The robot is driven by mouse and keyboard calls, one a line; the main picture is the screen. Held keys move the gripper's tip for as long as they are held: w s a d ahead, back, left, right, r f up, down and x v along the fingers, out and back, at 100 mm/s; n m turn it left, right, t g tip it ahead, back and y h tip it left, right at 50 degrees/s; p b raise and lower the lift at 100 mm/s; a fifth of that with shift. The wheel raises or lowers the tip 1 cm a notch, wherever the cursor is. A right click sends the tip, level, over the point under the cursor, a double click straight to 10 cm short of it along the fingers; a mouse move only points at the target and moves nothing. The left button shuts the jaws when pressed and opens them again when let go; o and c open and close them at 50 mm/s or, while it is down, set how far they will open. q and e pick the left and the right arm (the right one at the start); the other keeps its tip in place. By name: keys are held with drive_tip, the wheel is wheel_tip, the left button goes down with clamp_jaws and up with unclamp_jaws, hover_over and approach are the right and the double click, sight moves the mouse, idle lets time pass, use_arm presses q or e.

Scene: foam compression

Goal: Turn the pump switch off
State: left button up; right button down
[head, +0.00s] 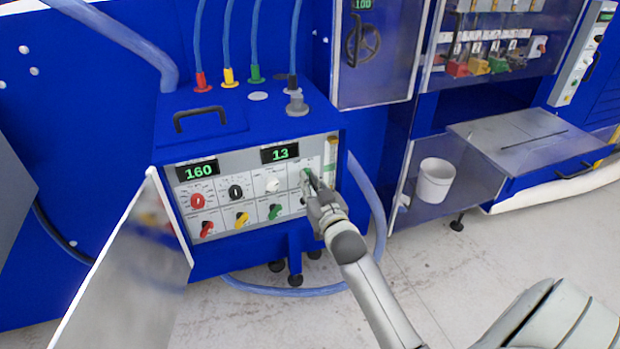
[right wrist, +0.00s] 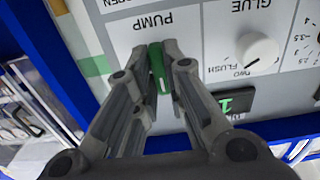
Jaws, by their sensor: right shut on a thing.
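The pump switch (right wrist: 157,66) is a green handle under the upside-down label PUMP in the right wrist view. In the head view it is a small patch of green (head: 307,172) at the upper right of the control panel (head: 222,177), partly covered by my gripper. My right gripper (head: 313,181) is at the switch, and in the right wrist view its two fingers (right wrist: 156,50) are closed on either side of the green handle. My left gripper is not in view.
Near the switch are a white GLUE knob (right wrist: 257,50) and a lit display (right wrist: 236,101). The panel also has several red, black, yellow and green knobs. An open metal door (head: 133,270) hangs at the left. A white bucket (head: 435,180) stands at the right.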

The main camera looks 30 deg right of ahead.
drive_tip(key=n+p, duration=0.1)
drive_tip(key=n, duration=0.4)
drive_tip(key=shift+n, duration=0.4)
idle(0.3)
drive_tip(key=c, duration=1.5)
unclamp_jaws()
drive_tip(key=v, duration=1.2)
